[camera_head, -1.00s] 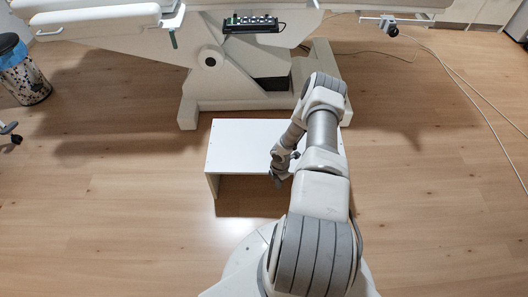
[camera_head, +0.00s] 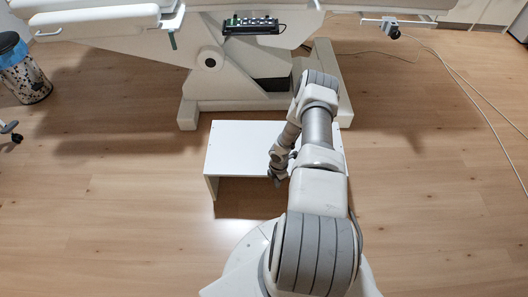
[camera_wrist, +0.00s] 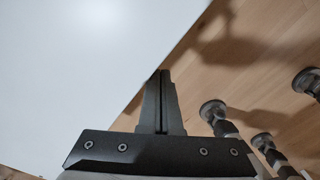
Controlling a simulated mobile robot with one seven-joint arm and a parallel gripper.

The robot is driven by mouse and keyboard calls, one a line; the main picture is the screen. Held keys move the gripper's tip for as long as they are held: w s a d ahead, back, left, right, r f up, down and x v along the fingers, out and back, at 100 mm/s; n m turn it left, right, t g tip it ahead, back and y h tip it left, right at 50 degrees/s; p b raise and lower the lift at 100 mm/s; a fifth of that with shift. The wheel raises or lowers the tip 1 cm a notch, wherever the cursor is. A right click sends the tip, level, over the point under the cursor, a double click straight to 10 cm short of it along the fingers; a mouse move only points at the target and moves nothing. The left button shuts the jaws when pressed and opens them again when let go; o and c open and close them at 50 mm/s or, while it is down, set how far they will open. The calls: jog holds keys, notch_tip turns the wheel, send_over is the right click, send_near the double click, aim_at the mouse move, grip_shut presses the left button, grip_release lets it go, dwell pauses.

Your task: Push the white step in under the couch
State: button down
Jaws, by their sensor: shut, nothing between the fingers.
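The white step (camera_head: 240,147) stands on the floor in front of the couch, its open side facing me. Its back edge is close to the couch base, and my arm hides part of its right side. The couch (camera_head: 225,65) spans the top of the head view on its white base. My gripper (camera_head: 278,180) is at the front edge of the step, right of its middle, pointing down. In the wrist view the shut, empty fingers (camera_wrist: 160,80) lie at the edge of the white step top (camera_wrist: 70,60); I cannot tell whether they touch it.
A bin (camera_head: 25,75) with a blue liner stands at the far left. A black control box (camera_head: 252,26) sits on the couch frame. Cables (camera_head: 455,75) run over the floor at the right. The wooden floor left and right of the step is clear.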

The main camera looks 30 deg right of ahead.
jog(key=s+p, duration=0.1)
jog(key=p, duration=0.1)
jog(key=s+a+r+p, duration=0.1)
jog(key=p, duration=0.1)
jog(key=s+a+r+p, duration=0.1)
jog(key=p, duration=0.1)
jog(key=shift+s+a, duration=0.2)
jog(key=shift+s, duration=0.2)
